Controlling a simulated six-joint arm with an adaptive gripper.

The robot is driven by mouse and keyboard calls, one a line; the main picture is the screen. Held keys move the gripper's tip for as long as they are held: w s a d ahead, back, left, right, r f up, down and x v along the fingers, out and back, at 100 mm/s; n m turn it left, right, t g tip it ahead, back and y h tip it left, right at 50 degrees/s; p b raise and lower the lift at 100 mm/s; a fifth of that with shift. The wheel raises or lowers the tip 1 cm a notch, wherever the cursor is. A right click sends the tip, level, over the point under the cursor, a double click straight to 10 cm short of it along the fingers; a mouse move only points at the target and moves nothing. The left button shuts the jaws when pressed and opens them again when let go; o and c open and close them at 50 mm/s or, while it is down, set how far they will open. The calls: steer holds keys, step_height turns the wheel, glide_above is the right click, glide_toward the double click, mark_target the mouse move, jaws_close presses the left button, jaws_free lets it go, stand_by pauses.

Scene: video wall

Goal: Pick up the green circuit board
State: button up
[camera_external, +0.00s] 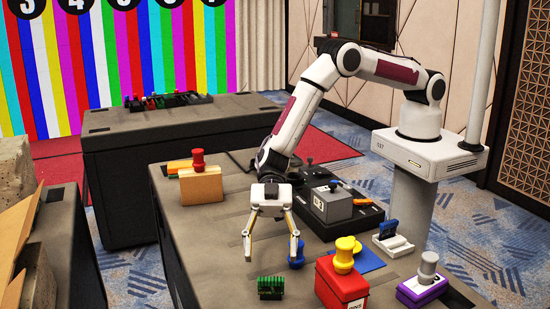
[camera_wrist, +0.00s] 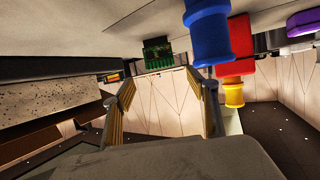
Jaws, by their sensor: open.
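The green circuit board (camera_external: 270,287) stands upright near the front edge of the grey table, in the external view. It also shows in the wrist view (camera_wrist: 157,52), beyond the fingertips and between their lines. My gripper (camera_external: 271,252) is open and empty above the table, behind and above the board, with its fingers pointing down. In the wrist view its two fingers (camera_wrist: 166,88) are spread apart, with nothing between them. The board is apart from both fingers.
A blue knob-shaped piece (camera_external: 297,252) stands close beside my right finger. A red box (camera_external: 340,284) with a yellow knob (camera_external: 344,254) is right of the board. A purple box (camera_external: 421,290) is farther right. A tan box (camera_external: 201,184) stands at the back left. The table left of the board is clear.

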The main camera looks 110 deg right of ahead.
mark_target(271, 280)
steer(key=shift+f+x, duration=0.15)
steer(key=shift+x, duration=0.7)
steer(key=shift+f+x, duration=0.2)
steer(key=shift+x, duration=1.4)
steer(key=shift+s, duration=0.1)
steer(key=c, duration=1.1)
